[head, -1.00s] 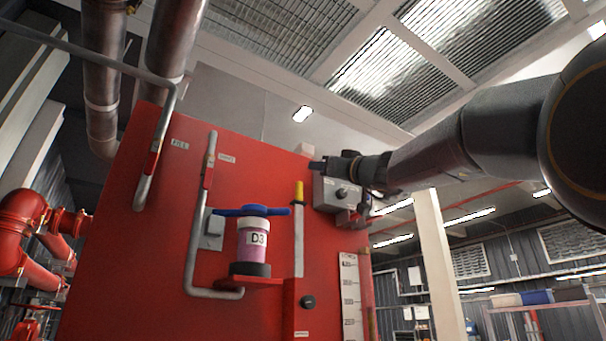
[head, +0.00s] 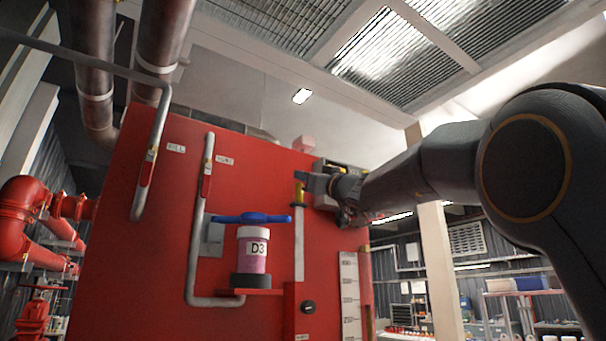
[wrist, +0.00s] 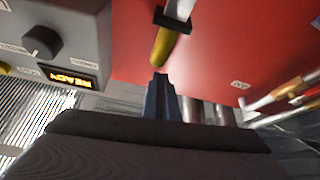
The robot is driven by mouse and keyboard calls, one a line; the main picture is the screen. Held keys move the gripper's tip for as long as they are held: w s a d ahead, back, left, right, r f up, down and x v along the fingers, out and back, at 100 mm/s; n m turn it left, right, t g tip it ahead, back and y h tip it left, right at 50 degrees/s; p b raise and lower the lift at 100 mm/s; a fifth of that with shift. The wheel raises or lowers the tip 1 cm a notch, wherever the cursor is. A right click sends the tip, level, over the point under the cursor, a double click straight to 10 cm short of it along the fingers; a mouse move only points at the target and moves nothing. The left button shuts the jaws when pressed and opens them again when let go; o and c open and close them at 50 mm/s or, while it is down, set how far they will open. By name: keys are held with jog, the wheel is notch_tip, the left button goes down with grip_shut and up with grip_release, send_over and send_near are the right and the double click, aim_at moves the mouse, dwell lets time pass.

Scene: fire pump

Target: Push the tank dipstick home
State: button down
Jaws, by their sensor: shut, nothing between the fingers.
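The tank dipstick's yellow handle (head: 299,196) stands upright at the top of a pale vertical strip on the front of the red tank (head: 150,250). In the wrist view the yellow handle (wrist: 163,46) has a black collar at its far end, with a pale metal part beyond. My gripper (head: 302,176) is shut and empty, right by the handle's free end. In the wrist view my closed fingertips (wrist: 159,78) lie almost in line with that end. I cannot tell whether they touch it.
A purple-filled D3 jar (head: 254,252) with a blue handle stands on a red shelf left of the dipstick. Grey pipes with red levers (head: 207,180) run up the tank face.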

jog(key=shift+w+f, duration=0.1)
jog(key=shift+f, duration=0.4)
jog(key=shift+f, duration=0.1)
